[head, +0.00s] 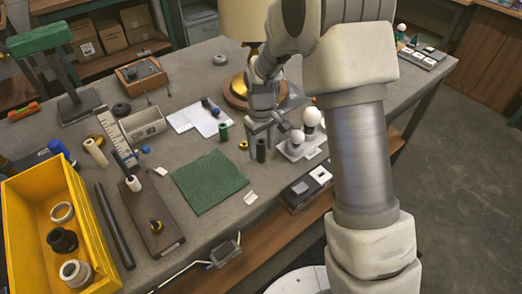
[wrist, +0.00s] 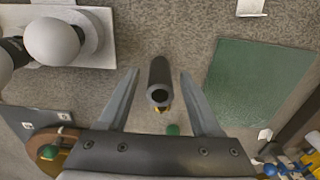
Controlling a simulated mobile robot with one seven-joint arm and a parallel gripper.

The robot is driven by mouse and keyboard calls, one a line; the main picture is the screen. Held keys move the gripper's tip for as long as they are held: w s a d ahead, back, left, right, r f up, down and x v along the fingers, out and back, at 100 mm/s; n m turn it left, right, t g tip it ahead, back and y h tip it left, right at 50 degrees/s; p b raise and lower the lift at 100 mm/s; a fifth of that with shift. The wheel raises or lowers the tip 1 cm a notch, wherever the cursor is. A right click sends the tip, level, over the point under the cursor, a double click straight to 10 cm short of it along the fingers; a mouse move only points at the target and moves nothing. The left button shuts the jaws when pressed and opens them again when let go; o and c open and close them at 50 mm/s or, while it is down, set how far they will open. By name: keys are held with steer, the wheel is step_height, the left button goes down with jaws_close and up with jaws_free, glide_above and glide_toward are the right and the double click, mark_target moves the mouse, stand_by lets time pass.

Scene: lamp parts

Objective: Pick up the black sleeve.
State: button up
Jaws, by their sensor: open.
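The black sleeve (wrist: 159,72) is a dark hollow tube standing upright on the workbench. In the wrist view its open end faces the camera. My gripper (wrist: 160,78) is open, with one finger on either side of the sleeve and a visible gap on both sides. In the head view the gripper (head: 263,142) is low over the bench, with the sleeve (head: 261,151) between its fingers. The fingers do not appear to touch it.
White bulbs (head: 311,117) on a pale holder stand close to the gripper's right. A green mat (head: 208,181) lies to its left, with a green cylinder (head: 223,132) behind it. A yellow bin (head: 24,235) is at far left.

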jaws_close()
steer(key=shift+r, duration=0.2)
